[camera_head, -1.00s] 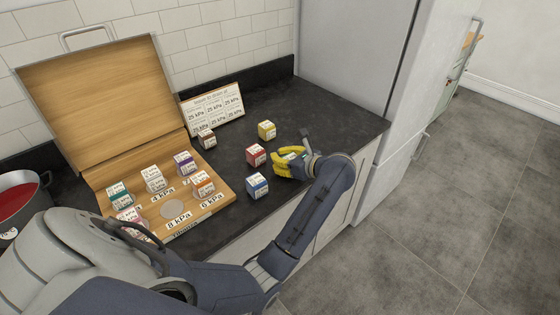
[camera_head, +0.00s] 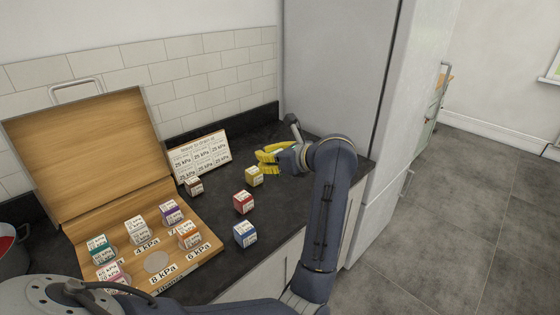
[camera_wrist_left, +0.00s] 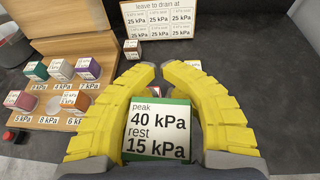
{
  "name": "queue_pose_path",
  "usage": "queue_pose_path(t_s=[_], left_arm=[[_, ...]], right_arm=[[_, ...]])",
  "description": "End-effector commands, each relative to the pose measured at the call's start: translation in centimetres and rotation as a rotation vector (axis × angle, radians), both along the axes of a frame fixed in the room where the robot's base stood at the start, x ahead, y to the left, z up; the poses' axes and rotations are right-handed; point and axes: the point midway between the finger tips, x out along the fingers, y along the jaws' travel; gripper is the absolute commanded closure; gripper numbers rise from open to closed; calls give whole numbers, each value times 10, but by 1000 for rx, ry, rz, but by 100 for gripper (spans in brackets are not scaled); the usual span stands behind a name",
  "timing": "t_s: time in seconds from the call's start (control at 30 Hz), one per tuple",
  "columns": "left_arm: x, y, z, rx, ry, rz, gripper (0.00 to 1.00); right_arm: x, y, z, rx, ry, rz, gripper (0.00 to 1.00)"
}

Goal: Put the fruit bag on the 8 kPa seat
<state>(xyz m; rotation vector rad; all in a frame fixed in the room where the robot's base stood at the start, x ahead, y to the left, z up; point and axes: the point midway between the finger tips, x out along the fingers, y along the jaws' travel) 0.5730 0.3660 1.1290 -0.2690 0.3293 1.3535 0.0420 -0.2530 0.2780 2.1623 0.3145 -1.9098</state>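My left gripper (camera_head: 268,155) is above the back right of the dark counter, fingers pointing left. In the left wrist view its yellow fingers curve around a green cube (camera_wrist_left: 158,130) and close on both its sides. The cube's white label reads peak 40 kPa, rest 15 kPa; no fruit bag name is legible. It is hidden in the head view. The 8 kPa seat (camera_head: 157,262) is a bare round disc in the front row of the open wooden case (camera_head: 200,253); it also shows in the wrist view (camera_wrist_left: 54,105). My right gripper is out of view.
Yellow (camera_head: 254,177), red (camera_head: 243,203), blue (camera_head: 245,235) and brown (camera_head: 194,186) cubes stand loose on the counter. A printed card (camera_head: 199,156) leans behind them. Several cubes occupy other seats. A red-filled pot (camera_head: 10,250) is left; the fridge (camera_head: 335,70) is right.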

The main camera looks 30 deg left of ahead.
Motion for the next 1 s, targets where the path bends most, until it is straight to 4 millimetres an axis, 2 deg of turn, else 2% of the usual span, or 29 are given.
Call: queue_pose_path(t_s=[0.1,0.23,0.47,0.7,1.0], left_arm=[[0,0,7,1,-1,-3,100],[4,-1,7,2,0,-43,100],[32,-19,-2,4,0,-265,100],[63,-52,-3,2,-3,-577,100],[83,-105,9,-1,-5,-971,100]], right_arm=[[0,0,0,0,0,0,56],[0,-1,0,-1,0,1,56],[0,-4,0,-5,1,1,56],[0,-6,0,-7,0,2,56],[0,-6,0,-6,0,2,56]])
